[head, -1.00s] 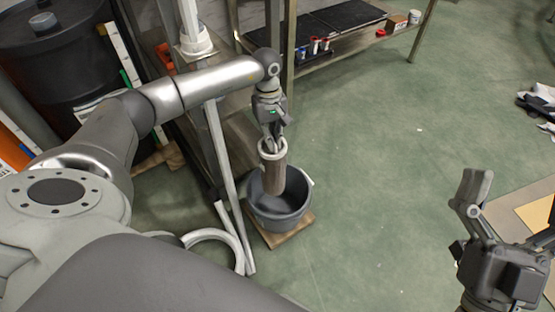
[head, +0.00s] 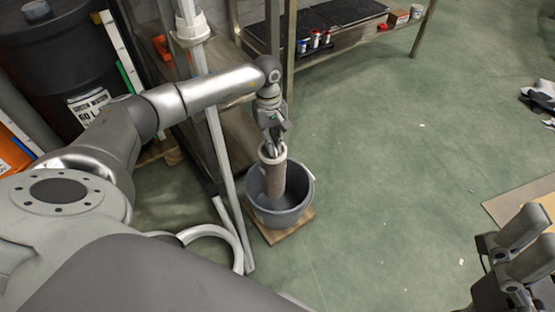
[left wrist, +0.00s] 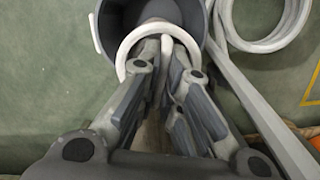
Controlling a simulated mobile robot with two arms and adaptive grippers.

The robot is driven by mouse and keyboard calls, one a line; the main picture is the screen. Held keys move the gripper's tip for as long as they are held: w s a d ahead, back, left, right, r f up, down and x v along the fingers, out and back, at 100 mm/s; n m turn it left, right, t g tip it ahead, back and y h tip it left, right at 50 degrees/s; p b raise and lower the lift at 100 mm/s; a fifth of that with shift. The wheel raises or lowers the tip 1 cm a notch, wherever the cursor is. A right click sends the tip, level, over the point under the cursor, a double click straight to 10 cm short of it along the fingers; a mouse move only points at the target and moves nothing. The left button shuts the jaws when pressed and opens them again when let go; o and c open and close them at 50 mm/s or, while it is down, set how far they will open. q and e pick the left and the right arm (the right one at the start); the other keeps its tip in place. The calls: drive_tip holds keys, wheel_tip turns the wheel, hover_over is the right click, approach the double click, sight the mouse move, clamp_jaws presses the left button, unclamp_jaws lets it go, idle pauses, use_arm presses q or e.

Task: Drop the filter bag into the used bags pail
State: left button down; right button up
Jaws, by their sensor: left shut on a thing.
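The filter bag (head: 272,181) is a brownish-grey cylinder with a white ring at its top. My left gripper (head: 272,146) is shut on it by the ring, and the bag hangs upright. The used bags pail (head: 281,219) is a dark grey round tub. The bag's lower part shows against the pail's inside; whether it touches the bottom I cannot tell. In the left wrist view the white ring (left wrist: 127,47) sits around my fingers, with the pail rim (left wrist: 95,32) beyond. My right gripper (head: 524,246) is at the lower right, away from both; its jaw gap is unclear.
The pail stands on a wooden board (head: 302,226). A pale post (head: 226,180) and a white hose coil (head: 214,234) are close on its left. A metal shelf (head: 340,40) stands behind.

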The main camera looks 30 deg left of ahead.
idle(0.3)
use_arm(q)
drive_tip(key=c, duration=1.5)
unclamp_jaws()
drive_tip(key=r, duration=0.7)
drive_tip(key=shift+w+a+r, duration=0.15)
drive_tip(key=shift+w+a, duration=0.2)
drive_tip(key=shift+a, duration=0.05)
